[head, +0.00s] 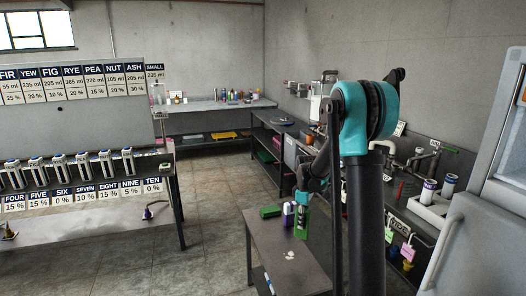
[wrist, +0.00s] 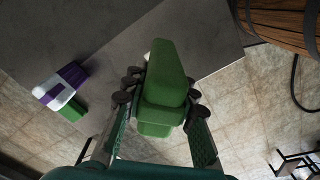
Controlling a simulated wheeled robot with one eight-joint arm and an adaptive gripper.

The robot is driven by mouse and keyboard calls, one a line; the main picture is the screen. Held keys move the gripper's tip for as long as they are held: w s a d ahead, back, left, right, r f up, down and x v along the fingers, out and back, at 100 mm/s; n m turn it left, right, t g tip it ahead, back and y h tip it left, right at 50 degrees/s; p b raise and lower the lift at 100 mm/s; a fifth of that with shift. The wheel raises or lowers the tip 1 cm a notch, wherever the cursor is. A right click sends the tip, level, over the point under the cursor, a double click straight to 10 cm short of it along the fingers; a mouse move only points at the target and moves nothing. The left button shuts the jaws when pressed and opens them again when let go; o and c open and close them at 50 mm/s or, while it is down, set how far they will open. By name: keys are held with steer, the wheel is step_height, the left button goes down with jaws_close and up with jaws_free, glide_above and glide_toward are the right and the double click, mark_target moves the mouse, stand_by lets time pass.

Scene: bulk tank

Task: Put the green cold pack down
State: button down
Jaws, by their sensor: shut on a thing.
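The green cold pack (wrist: 165,85) is held between the two fingers of my gripper (wrist: 158,97), which touch it on both sides in the wrist view. In the head view my gripper (head: 303,203) is above the right side of the small grey table (head: 262,262), with the green pack (head: 300,224) below it. In the wrist view the far end of the pack overlaps the grey tabletop (wrist: 105,50), while its near end is over the floor tiles. Whether the pack touches the tabletop cannot be told.
Purple-and-white bottles (head: 288,213) and another green block (head: 270,211) stand at the table's back; purple-and-white shapes (wrist: 62,86) show left in the wrist view. Small white pieces (head: 289,256) lie mid-table. A wooden barrel (wrist: 283,20) is at upper right in the wrist view.

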steer(key=s+d+f+m, duration=0.2)
steer(key=f+m, duration=0.6)
steer(key=m, duration=0.4)
steer(key=shift+s+f+m, duration=0.3)
steer(key=shift+s+f, duration=0.05)
steer(key=shift+s, duration=0.4)
